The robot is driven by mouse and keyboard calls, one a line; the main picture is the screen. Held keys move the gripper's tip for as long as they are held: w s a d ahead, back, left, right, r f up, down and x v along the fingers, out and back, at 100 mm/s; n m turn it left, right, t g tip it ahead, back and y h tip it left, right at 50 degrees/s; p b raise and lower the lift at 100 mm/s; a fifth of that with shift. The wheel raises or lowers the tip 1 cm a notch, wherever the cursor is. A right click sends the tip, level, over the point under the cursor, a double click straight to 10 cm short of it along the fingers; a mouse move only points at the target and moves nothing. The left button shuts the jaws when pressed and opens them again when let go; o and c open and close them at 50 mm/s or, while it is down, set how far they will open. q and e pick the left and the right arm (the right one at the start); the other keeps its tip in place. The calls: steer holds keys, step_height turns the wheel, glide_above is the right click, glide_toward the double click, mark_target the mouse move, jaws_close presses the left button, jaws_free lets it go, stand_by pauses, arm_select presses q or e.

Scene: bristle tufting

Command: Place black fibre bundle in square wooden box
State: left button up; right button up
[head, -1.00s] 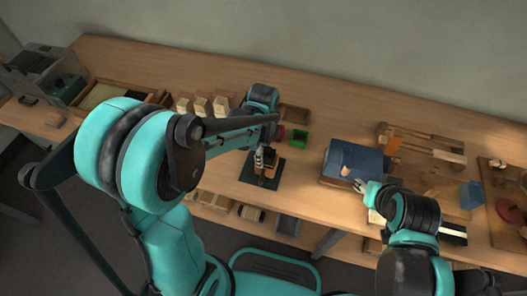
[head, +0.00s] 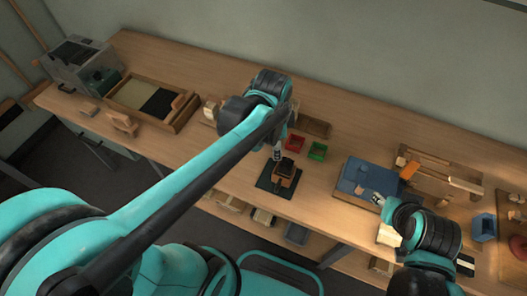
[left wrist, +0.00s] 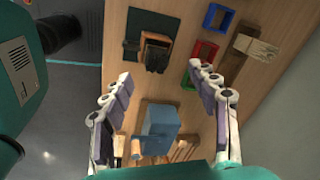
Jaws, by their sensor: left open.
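A small wooden box (head: 285,171) with a dark interior stands on a dark mat (head: 265,183) near the bench's front edge. The box also shows in the left wrist view (left wrist: 157,47), with a black part at its lower side; whether this is fibre, I cannot tell. My left gripper (head: 277,153) is just behind and above the box in the head view. In the left wrist view its fingers (left wrist: 165,100) are spread with nothing gripped between them.
Red (head: 295,143) and green (head: 317,151) trays sit behind the mat. A framed tray (head: 186,109) with cream and black sections lies at left. A blue block (head: 362,181) and wooden tools (head: 465,185) stand right. Bare bench lies between mat and block.

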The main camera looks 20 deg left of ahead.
arm_select(q)
steer(key=s+a+r+n+t, duration=0.1)
steer(key=s+a+n+t, duration=0.2)
steer(key=n, duration=1)
steer(key=s+t, duration=0.2)
steer(key=s, duration=0.2)
steer(key=shift+s+r, duration=0.25)
steer(key=shift+f+b, duration=0.4)
